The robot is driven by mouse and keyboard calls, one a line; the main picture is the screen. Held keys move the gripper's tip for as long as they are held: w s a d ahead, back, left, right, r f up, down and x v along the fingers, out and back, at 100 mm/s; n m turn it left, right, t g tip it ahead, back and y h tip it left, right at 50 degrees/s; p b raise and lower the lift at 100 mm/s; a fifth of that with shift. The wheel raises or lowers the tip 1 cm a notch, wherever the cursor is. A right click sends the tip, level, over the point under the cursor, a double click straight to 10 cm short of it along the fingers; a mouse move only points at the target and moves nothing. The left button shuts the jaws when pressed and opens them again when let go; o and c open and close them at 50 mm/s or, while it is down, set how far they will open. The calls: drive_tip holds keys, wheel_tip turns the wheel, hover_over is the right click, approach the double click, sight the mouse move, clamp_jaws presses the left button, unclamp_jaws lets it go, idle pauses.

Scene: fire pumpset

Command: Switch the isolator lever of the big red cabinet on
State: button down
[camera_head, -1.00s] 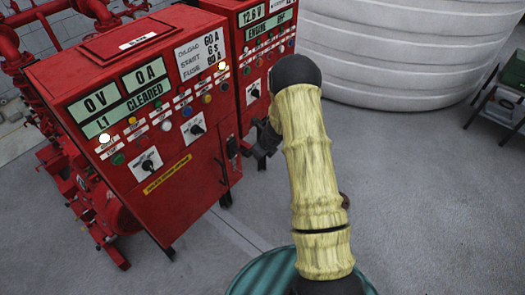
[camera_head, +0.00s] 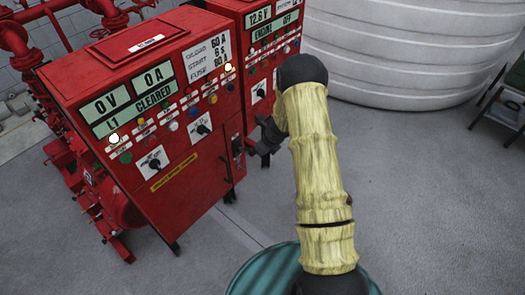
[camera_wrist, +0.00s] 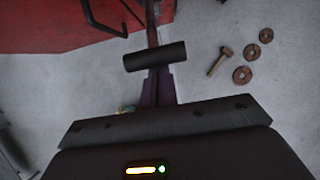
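The big red cabinet (camera_head: 165,120) stands at left in the head view, its displays reading 0V, 0A and CLEARED. Its isolator lever (camera_head: 237,146) seems to be the dark fitting on its right side face; its setting is too small to tell. My gripper (camera_head: 262,148) is just right of that side, partly hidden by my arm. In the wrist view, a black cylindrical grip (camera_wrist: 155,56) lies crosswise ahead of my gripper (camera_wrist: 155,88). I cannot tell whether the fingers touch it or are open or shut. The cabinet's red surface (camera_wrist: 50,25) fills the upper left there.
A second red cabinet (camera_head: 257,60) stands behind, reading 12.6 V and ENGINE OFF. Red pipes (camera_head: 60,25) are at left, a white ribbed tank (camera_head: 400,45) behind. A hammer (camera_wrist: 220,61) and brown rings (camera_wrist: 242,75) lie on the grey floor.

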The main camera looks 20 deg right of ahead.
wheel_tip(320, 180, down, 2)
drive_tip(key=s+d+f+b, duration=0.1)
drive_tip(key=s+d+b, duration=0.15)
drive_tip(key=b, duration=0.25)
wheel_tip(320, 180, up, 11)
drive_tip(key=s+p, duration=0.1)
drive_tip(key=shift+s+d+f, duration=0.15)
drive_tip(key=shift+s+d, duration=0.05)
drive_tip(key=shift+s, duration=0.15)
drive_tip(key=shift+d, duration=0.1)
drive_tip(key=s+a+r+n+h, duration=0.1)
drive_tip(key=s+r+n, duration=0.3)
drive_tip(key=s+n, duration=0.4)
drive_tip(key=s+a+r+n, duration=0.3)
drive_tip(key=s+r+n, duration=0.2)
drive_tip(key=s+n, duration=0.3)
drive_tip(key=s+a+r+n+g+h, duration=0.1)
drive_tip(key=s+a+r+n, duration=0.2)
drive_tip(key=s+n, duration=0.5)
drive_tip(key=r+n, duration=0.1)
drive_tip(key=n, duration=0.4)
drive_tip(key=shift+r+h, duration=0.3)
drive_tip(key=shift+r, duration=0.05)
